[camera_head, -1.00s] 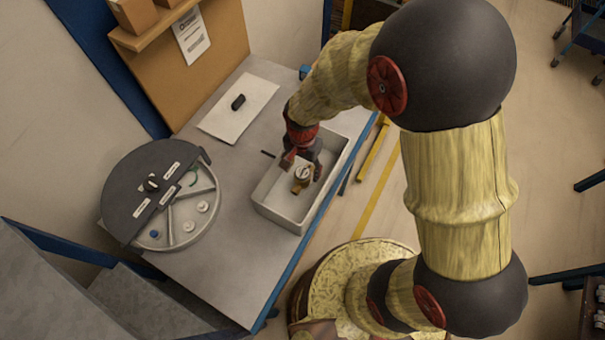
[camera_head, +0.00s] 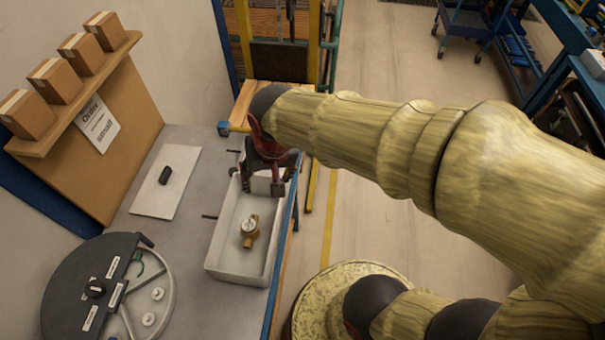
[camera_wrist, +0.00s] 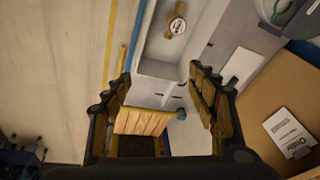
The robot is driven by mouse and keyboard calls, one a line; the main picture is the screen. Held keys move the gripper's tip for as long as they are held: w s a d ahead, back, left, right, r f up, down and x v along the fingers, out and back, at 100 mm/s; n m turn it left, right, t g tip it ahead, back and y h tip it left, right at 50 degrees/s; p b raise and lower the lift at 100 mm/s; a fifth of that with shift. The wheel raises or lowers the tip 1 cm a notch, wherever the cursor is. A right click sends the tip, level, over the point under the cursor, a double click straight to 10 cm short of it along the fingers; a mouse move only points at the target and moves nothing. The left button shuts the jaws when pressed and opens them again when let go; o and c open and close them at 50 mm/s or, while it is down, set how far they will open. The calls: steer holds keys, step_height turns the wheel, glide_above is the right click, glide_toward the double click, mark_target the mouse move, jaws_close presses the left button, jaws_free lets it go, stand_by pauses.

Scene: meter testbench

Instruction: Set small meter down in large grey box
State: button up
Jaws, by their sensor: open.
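The small meter (camera_head: 249,231) is brass with a round white dial. It lies in the large grey box (camera_head: 213,262), on the floor of the box toward its near half. The meter also shows in the wrist view (camera_wrist: 175,25), inside the grey box (camera_wrist: 155,68). My gripper (camera_head: 262,188) is above the far end of the box, clear of the meter. Its two fingers are spread wide in the wrist view (camera_wrist: 160,88), with nothing between them.
A round dark-lidded device (camera_head: 75,290) stands left of the box. A white sheet (camera_head: 150,197) with a black object (camera_head: 165,175) lies behind it. A shelf (camera_head: 75,95) with several cartons is at the left. A wooden surface (camera_wrist: 143,122) shows beyond the box.

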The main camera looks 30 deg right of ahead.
steer(key=s+d+r+n+t, duration=0.2)
steer(key=s+d+r+n, duration=0.1)
steer(key=s+r, duration=0.5)
steer(key=shift+s+d+r, duration=0.2)
steer(key=shift+s+d, duration=0.05)
steer(key=shift+d, duration=0.6)
